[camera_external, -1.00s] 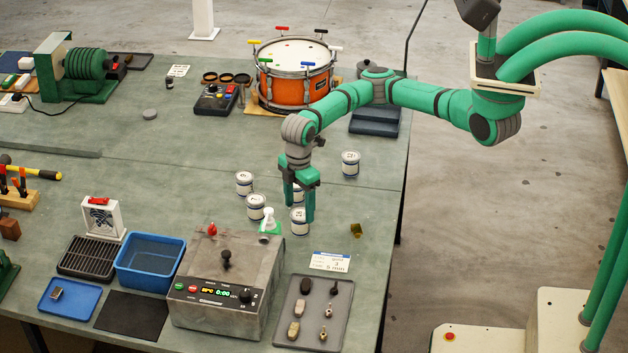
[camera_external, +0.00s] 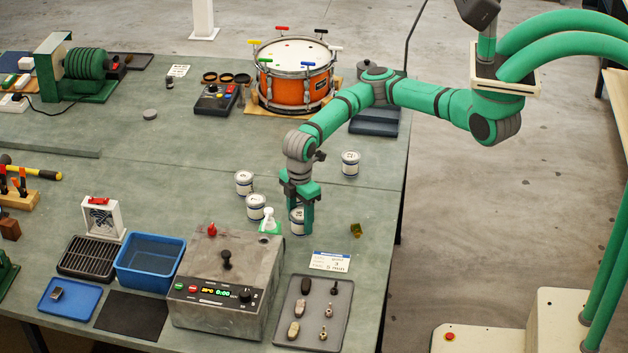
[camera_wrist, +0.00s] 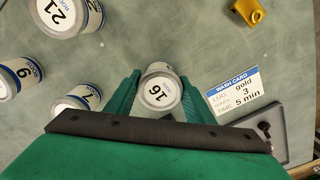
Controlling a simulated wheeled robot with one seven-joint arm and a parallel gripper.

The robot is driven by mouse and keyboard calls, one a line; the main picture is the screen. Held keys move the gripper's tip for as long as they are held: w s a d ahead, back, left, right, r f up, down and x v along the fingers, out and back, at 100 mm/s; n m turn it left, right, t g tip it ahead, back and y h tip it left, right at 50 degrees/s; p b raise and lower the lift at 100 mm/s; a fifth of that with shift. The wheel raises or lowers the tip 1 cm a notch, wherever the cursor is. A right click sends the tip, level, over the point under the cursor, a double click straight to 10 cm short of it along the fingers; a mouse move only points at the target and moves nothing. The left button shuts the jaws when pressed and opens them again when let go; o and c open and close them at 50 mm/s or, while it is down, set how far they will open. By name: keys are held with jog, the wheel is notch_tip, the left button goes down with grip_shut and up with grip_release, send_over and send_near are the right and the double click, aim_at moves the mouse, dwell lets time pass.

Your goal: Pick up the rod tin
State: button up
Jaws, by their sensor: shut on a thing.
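My gripper (camera_external: 301,226) points down and is shut on a white tin with a blue band (camera_external: 297,217), which stands on the bench near the grey machine. In the wrist view the green fingers (camera_wrist: 152,95) lie on both sides of this tin (camera_wrist: 158,92), whose lid reads 16. Similar tins stand close by in the wrist view: one marked 21 (camera_wrist: 66,14), one marked 9 (camera_wrist: 18,78) and one marked 7 (camera_wrist: 78,100). "RODS" seems to be printed on their sides. In the external view other tins show at left (camera_external: 244,183), (camera_external: 256,207) and behind right (camera_external: 350,163).
The grey machine (camera_external: 222,275), a wash card (camera_external: 330,262) and a tray of parts (camera_external: 340,318) are in front. A gold piece (camera_external: 356,230) lies right. The drum (camera_external: 293,82) stands behind.

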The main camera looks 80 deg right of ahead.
jog(key=shift+r, duration=0.1)
jog(key=shift+r, duration=0.55)
jog(key=s+d+r, duration=0.2)
jog(key=s+r, duration=0.9)
jog(key=s, duration=0.3)
jog(key=shift+r, duration=0.35)
